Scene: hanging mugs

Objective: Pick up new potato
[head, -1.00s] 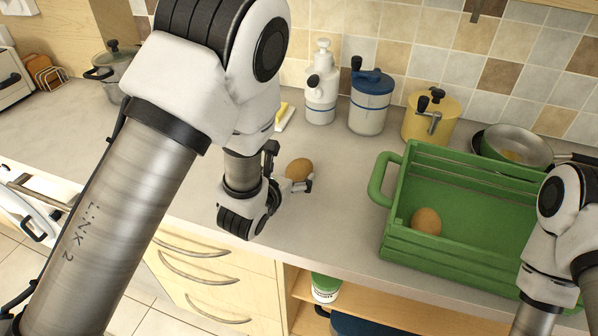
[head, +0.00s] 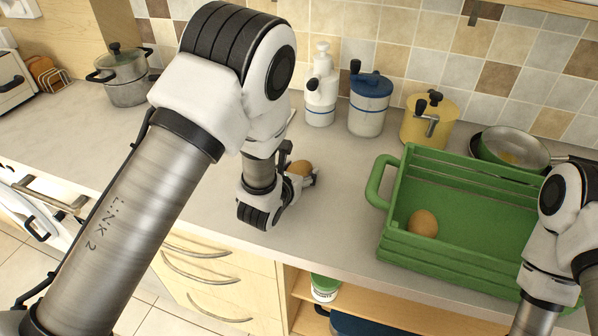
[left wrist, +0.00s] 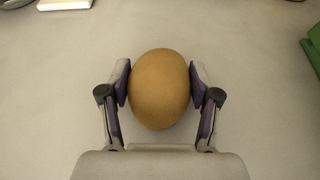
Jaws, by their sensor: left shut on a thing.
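A brown new potato (head: 300,168) is at my left gripper (head: 300,180) over the middle of the counter. In the left wrist view the same potato (left wrist: 160,88) sits between the two pads of the left gripper (left wrist: 162,90), which is shut on it. I cannot tell whether the potato is lifted or still touches the counter. Another brown potato (head: 423,223) lies inside the green crate (head: 440,262), near its left end. In the head view my left wrist hides part of the held potato. My right arm shows at the right edge, but its gripper is outside the picture.
A white pump bottle (head: 320,90), a blue-and-white canister (head: 369,105) and a yellow canister (head: 427,120) stand along the back wall. A pan (head: 514,146) is behind the crate. A pot (head: 124,78) stands at the back left. The counter between gripper and crate is clear.

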